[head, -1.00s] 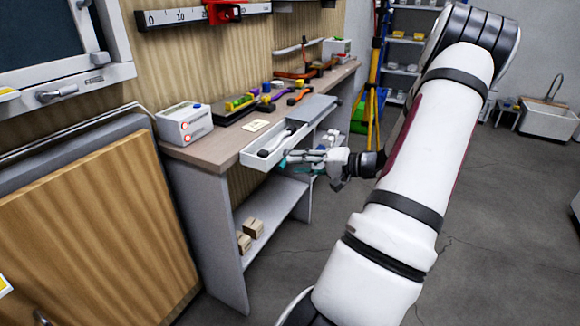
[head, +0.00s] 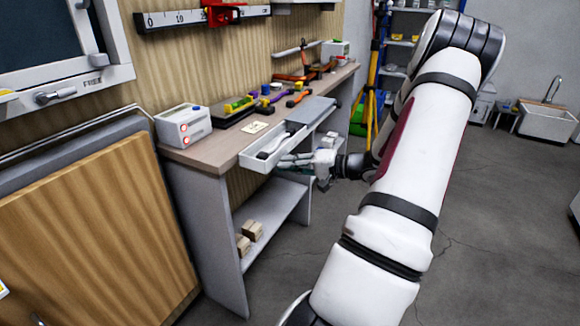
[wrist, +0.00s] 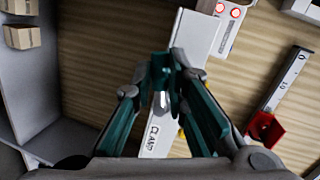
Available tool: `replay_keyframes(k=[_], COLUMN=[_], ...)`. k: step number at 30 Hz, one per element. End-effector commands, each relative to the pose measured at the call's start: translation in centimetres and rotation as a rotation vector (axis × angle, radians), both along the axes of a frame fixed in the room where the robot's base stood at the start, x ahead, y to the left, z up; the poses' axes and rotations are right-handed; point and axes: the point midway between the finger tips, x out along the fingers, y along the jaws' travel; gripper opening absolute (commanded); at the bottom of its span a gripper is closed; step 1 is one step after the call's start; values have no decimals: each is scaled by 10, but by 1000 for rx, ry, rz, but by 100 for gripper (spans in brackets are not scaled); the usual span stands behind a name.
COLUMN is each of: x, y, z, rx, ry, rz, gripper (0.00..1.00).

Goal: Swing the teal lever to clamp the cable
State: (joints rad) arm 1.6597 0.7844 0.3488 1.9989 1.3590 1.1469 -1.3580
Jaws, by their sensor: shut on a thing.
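The fingers hide most of the lever. A rounded silvery end (wrist: 161,103) shows between the fingers. Below it a white strip marked CLAMP (wrist: 155,137) is partly covered by the fingers. The cable cannot be made out.
A white box with red lights (head: 184,126) stands at the bench's left end. Tools, including an orange-handled hammer (head: 298,98), lie along the bench top (head: 205,150). Small cartons (head: 247,238) sit on the lower shelf. The floor to the right (head: 490,230) is clear.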

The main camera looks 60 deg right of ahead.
Motion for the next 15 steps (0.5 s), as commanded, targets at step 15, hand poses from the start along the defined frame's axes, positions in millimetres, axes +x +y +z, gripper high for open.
replay_keyframes(k=[15], x=[0], y=[-1], z=[11], rx=[267], ry=[21], rz=[-2], gripper=[0])
